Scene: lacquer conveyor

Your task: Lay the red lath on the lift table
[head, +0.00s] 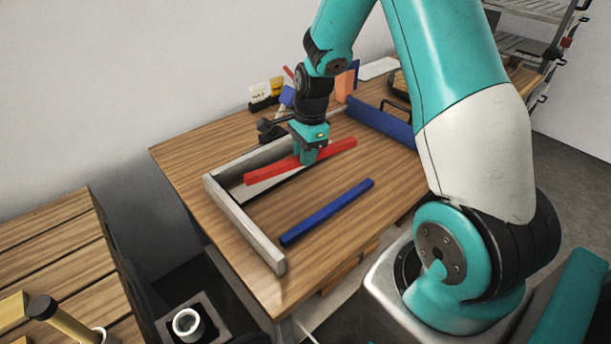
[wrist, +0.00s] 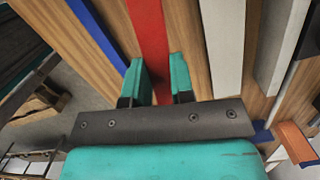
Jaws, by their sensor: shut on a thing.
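The red lath (head: 262,174) is a long, straight bar at the wooden worktable in the head view. My gripper (head: 308,156) points down and is shut on it near its middle. In the wrist view the red lath (wrist: 149,35) runs between the two teal fingers (wrist: 160,82). It lies over or just above the table; I cannot tell whether it touches. A blue lath (head: 327,212) lies on the table in front of it. A white lath (wrist: 223,45) shows beside it in the wrist view. I cannot tell which surface is the lift table.
A grey L-shaped rail (head: 242,224) edges the worktable (head: 185,160) at left and back. A thick blue bar (head: 380,122) lies at its right. A slatted wooden surface (head: 55,245) stands at left, past a gap.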

